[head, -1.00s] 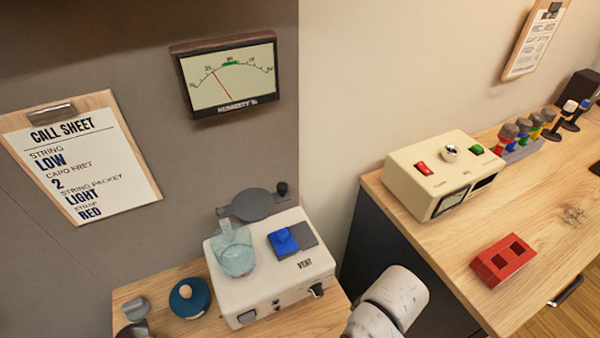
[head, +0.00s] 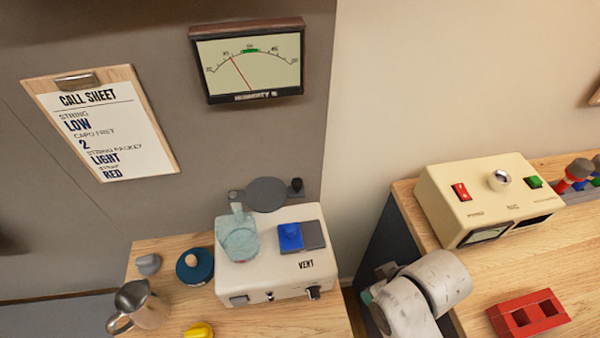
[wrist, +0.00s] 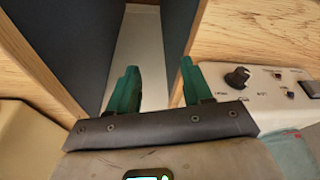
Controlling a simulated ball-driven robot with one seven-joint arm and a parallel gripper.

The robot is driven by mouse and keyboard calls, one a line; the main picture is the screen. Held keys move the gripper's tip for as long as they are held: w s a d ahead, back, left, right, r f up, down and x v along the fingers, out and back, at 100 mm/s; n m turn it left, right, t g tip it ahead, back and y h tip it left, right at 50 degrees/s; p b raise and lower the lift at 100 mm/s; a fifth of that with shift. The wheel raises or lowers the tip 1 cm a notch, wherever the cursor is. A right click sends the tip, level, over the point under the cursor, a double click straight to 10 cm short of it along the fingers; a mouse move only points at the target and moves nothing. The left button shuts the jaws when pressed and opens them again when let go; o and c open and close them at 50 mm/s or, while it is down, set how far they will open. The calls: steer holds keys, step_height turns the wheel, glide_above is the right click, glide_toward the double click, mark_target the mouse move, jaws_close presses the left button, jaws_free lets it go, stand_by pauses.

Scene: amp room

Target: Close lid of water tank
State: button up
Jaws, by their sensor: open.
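The water tank (head: 238,238) is a pale teal translucent vessel on the left of a white box (head: 262,280) marked VENT. A dark grey round disc (head: 266,194), which looks like its lid, is at the box's back edge, behind and to the right of the tank. It has a tab on the left and a black knob on the right, and the tank's top looks uncovered. My gripper (wrist: 155,88) has two teal fingers, apart with nothing between them. They are over the gap between the counters, beside the box. In the head view only a bit of teal shows by my arm.
A steel jug (head: 145,305), a blue round pot (head: 195,266) and a yellow object (head: 199,330) are left and front of the box. A blue switch (head: 290,237) is on the box's top. A cream control box (head: 470,215) and a red block (head: 527,314) are on the right counter.

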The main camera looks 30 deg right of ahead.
steer(key=w+a+r+n+t+y+p, duration=0.1)
steer(key=w+a+r+n+t+y, duration=0.15)
steer(key=w+r+t, duration=0.5)
steer(key=t, duration=0.3)
glide_toward(297, 181)
steer(key=shift+n+g+y, duration=0.25)
steer(key=shift+g+y, duration=0.1)
steer(key=b+x, duration=0.1)
steer(key=x, duration=0.2)
steer(key=b+x, duration=0.2)
steer(key=x, duration=0.2)
steer(key=b+x, duration=0.1)
steer(key=x, duration=0.2)
steer(key=shift+w+d+r, duration=0.15)
steer(key=shift+w+d, duration=0.1)
steer(key=shift+w, duration=0.05)
steer(key=shift+c, duration=0.2)
jaws_close()
